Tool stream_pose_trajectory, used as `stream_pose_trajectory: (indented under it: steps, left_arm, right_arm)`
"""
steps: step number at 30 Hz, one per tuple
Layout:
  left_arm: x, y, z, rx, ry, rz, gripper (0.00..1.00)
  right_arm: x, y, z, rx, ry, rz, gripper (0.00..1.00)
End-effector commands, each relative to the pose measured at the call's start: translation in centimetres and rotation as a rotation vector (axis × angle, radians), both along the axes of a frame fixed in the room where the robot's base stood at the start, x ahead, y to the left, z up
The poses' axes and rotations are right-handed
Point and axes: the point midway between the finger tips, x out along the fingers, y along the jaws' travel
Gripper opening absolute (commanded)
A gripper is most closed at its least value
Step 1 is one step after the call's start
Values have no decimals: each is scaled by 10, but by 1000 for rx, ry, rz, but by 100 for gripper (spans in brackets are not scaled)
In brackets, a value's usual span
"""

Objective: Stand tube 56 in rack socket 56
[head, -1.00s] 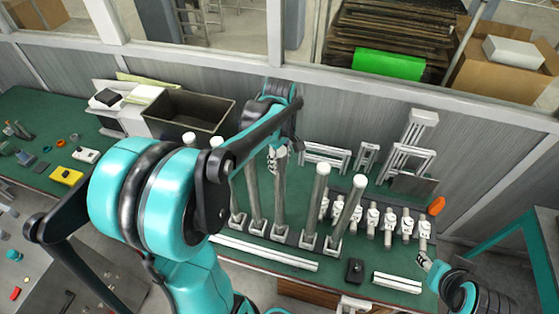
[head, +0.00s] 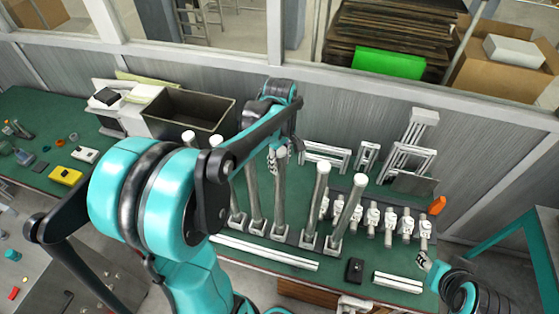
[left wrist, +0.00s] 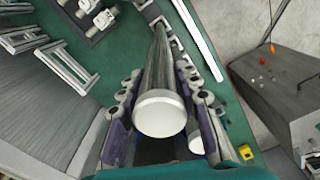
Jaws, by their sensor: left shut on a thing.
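My left gripper (head: 276,160) is shut on the top part of a grey metal tube (head: 280,200) with a white cap. In the left wrist view the white cap (left wrist: 160,114) lies between the two jaws and the shaft runs away toward the rack. In the head view the tube is nearly upright and its foot is at the middle of the rack (head: 292,238); I cannot tell whether it is fully seated. Other capped tubes stand on both sides, including a tilted tube (head: 349,208) at the right. The numbers are not readable. My right gripper (head: 424,262) is at the lower right, its jaws unclear.
A row of white clamp-like fittings (head: 389,222) stands right of the tubes. White rails (head: 265,252) lie in front of the rack, with a small black block (head: 354,269). A dark bin (head: 190,112) and metal frames (head: 326,157) are at the back.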

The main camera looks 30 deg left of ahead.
Motion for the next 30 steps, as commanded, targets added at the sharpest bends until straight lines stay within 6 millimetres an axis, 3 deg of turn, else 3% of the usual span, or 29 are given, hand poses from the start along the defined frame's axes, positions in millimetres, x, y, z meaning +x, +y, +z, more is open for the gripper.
stream_pose_trajectory:
  steps: [8,9,10,20,30]
  left_arm:
    - [0,0,-6,0,0,0,0]
    - [0,0,-6,0,0,0,36]
    - [0,0,-5,0,0,0,42]
    - [0,0,-3,0,0,0,42]
    - [0,0,26,0,0,0,42]
  right_arm:
    - [0,0,-5,0,0,0,40]
    - [0,0,-5,0,0,0,40]
    - [0,0,-5,0,0,0,40]
    - [0,0,-3,0,0,0,40]
    - [0,0,19,0,0,0,40]
